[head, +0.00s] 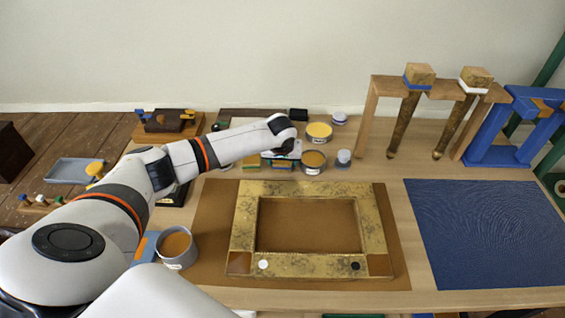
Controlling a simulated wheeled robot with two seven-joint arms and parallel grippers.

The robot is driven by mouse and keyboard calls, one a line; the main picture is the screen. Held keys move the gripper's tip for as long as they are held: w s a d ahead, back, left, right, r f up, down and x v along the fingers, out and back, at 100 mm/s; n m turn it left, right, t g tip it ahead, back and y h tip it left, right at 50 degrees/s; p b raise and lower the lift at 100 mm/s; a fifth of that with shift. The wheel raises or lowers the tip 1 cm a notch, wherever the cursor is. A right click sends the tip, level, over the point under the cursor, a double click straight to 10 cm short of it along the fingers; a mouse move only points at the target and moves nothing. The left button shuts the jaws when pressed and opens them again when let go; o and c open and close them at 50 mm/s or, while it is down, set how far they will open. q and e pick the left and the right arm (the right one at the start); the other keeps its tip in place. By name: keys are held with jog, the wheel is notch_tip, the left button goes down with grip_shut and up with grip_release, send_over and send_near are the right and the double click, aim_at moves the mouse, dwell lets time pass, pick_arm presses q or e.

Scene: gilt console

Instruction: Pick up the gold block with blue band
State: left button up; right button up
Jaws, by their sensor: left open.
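A small gold block with a blue band (282,166) sits on the table at the back middle, just below my left gripper in the picture and partly hidden by it. My left gripper (284,153) points down over this spot, open; its fingers are small and mostly hidden by the wrist, and I cannot tell whether they touch the block. A similar small block with a greenish band (251,162) lies just left of it. A larger gold leg with a blue band (419,77) hangs in the wooden rack at the right. My right gripper is not in view.
Yellow tins (319,131) and (313,162) and white-lidded jars (343,157) stand close right of the gripper. A gold frame (374,220) lies on a brown mat in front. The wooden rack (366,115) stands at right, behind a clear blue mat (480,230).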

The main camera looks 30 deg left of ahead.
pick_arm(q)
jog(key=c, duration=0.7)
